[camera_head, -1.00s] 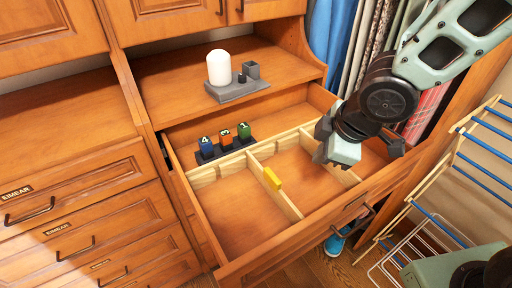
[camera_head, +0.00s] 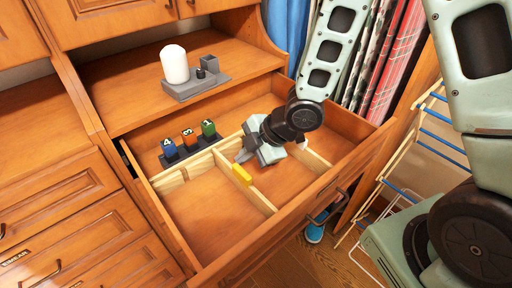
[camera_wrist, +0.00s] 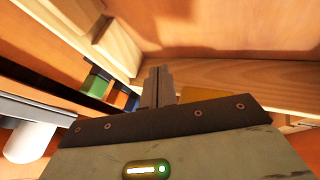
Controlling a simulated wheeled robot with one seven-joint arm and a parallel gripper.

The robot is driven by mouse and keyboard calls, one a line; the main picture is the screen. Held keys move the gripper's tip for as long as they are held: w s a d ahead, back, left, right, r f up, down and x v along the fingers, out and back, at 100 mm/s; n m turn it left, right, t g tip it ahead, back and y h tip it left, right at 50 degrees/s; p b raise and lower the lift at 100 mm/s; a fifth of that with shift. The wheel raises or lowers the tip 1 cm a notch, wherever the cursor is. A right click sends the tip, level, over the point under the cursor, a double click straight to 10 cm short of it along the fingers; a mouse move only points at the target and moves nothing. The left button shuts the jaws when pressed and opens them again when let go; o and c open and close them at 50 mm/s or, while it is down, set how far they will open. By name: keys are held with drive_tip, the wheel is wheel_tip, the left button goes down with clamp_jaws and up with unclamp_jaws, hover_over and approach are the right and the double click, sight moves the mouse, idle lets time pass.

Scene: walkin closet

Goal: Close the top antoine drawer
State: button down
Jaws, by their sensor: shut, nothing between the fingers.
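The top drawer (camera_head: 285,219) of the wooden dresser is pulled out in the head view. It has light wood dividers inside, and a dark handle (camera_head: 328,206) shows on its front. My gripper (camera_head: 247,153) is inside or just above the drawer, near the dividers, behind its front panel. In the wrist view its fingers (camera_wrist: 158,86) are pressed together with nothing between them. From these views I cannot tell whether the fingers touch a divider. Part of the drawer's right compartment is hidden by my arm.
A yellow piece (camera_head: 242,175) sits on a divider. Numbered blue, orange and green blocks (camera_head: 188,138) stand on a dark strip at the drawer's back left. A white candle (camera_head: 174,64) is on the shelf above. A drying rack (camera_head: 408,150) stands at the right. Clothes hang behind.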

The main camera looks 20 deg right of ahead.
sight(233, 148)
drive_tip(key=w+p, duration=0.1)
drive_tip(key=w+a+p, duration=0.1)
drive_tip(key=w, duration=0.1)
drive_tip(key=shift+w+a, duration=0.1)
drive_tip(key=shift+a, duration=0.1)
drive_tip(key=shift+w+a+f, duration=0.15)
drive_tip(key=shift+w+f, duration=0.05)
drive_tip(key=shift+w, duration=0.2)
